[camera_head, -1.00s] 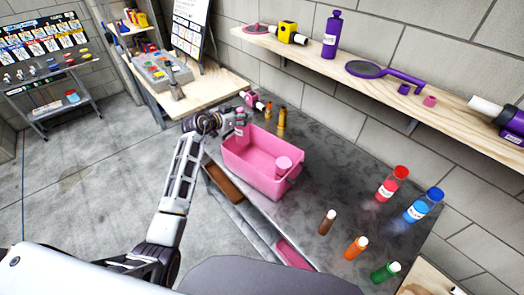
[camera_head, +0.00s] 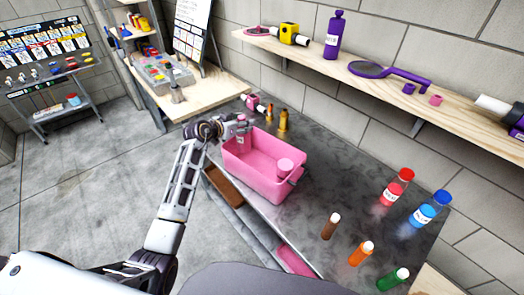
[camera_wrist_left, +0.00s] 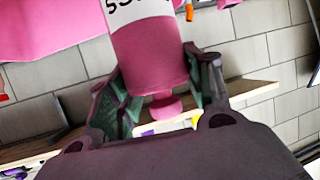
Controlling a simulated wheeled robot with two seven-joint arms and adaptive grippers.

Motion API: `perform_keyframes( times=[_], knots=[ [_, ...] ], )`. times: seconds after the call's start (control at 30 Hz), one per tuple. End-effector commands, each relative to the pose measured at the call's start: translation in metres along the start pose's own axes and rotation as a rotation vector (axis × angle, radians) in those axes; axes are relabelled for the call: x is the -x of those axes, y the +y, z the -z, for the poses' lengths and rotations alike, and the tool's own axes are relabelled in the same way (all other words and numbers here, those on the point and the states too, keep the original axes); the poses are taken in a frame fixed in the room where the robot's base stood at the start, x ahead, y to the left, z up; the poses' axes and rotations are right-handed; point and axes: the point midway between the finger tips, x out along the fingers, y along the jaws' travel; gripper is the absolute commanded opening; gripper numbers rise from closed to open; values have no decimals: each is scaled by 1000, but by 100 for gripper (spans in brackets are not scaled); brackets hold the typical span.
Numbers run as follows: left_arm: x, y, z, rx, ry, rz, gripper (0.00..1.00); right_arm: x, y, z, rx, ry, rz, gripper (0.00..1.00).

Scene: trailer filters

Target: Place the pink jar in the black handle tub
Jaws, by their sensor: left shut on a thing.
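The pink tub (camera_head: 262,185) sits on the dark worktop, with a dark handle (camera_head: 296,174) at its right end. My left gripper (camera_head: 242,126) is at the tub's far left corner. It is shut on a pink jar with a white label (camera_wrist_left: 157,62), which fills the upper middle of the left wrist view. In the head view the held jar is small and partly hidden by the fingers, so I cannot tell whether it touches the tub. My right gripper is not in view.
Small orange-brown bottles (camera_head: 283,121) stand behind the tub. Red (camera_head: 397,188) and blue (camera_head: 428,211) jars stand at right; brown, orange and green bottles (camera_head: 361,253) line the front edge. A wooden wall shelf (camera_head: 340,68) runs above.

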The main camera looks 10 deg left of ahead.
Motion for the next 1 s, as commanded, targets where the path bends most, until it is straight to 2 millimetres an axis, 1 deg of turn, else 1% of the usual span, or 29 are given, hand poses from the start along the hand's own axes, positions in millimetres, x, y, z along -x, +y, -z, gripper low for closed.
perform_keyframes(
  times=[0.17, 0.43, 0.6, 1.0],
  knots=[
    [-3, 0, -7, 0, 0, 1, 6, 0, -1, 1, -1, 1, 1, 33],
    [-16, 0, -40, 1, -3, 0, 6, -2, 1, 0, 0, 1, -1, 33],
    [-23, 0, -55, 0, -1, 0, 6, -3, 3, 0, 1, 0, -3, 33],
    [-24, 0, -58, 0, 1, 0, 6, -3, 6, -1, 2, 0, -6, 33]
  ],
)
